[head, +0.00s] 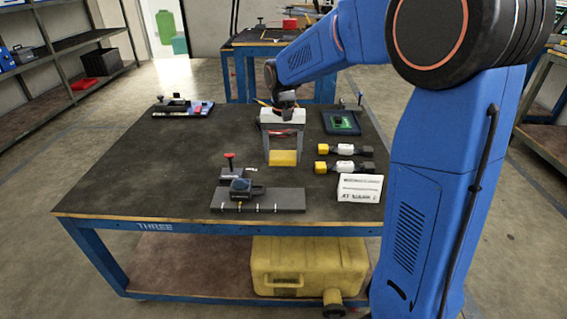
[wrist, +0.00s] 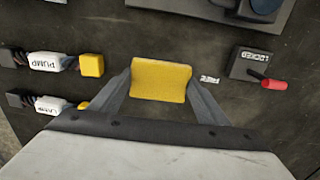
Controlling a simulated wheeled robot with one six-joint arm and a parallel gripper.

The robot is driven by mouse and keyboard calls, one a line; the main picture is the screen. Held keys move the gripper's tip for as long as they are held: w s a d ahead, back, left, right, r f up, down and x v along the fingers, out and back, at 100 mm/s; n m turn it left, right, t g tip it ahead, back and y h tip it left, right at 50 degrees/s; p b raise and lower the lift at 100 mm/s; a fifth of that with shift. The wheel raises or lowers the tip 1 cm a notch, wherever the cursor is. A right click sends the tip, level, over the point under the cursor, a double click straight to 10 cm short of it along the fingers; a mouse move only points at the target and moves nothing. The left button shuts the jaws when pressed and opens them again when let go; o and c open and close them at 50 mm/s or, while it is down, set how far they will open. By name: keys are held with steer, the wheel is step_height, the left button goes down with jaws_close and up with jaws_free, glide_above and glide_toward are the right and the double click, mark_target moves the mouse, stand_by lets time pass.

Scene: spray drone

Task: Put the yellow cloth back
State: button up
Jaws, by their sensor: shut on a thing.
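The yellow cloth (head: 284,158) is a small folded yellow piece near the middle of the black tabletop (head: 130,190). My gripper (head: 283,150) points down over the table, with its two fingers on either side of the cloth. In the wrist view the cloth (wrist: 161,80) sits between the fingertips, and the gripper is shut on it. I cannot tell whether the cloth touches the tabletop.
A grey fixture (head: 258,200) stands at the front. A green board in a tray (head: 341,122) is at back right. The table's left side is mostly clear.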

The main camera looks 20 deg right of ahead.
mark_target(283, 155)
steer(key=shift+f, duration=1.95)
steer(key=shift+f, duration=0.1)
steer(key=o, duration=1)
steer(key=shift+o, duration=0.2)
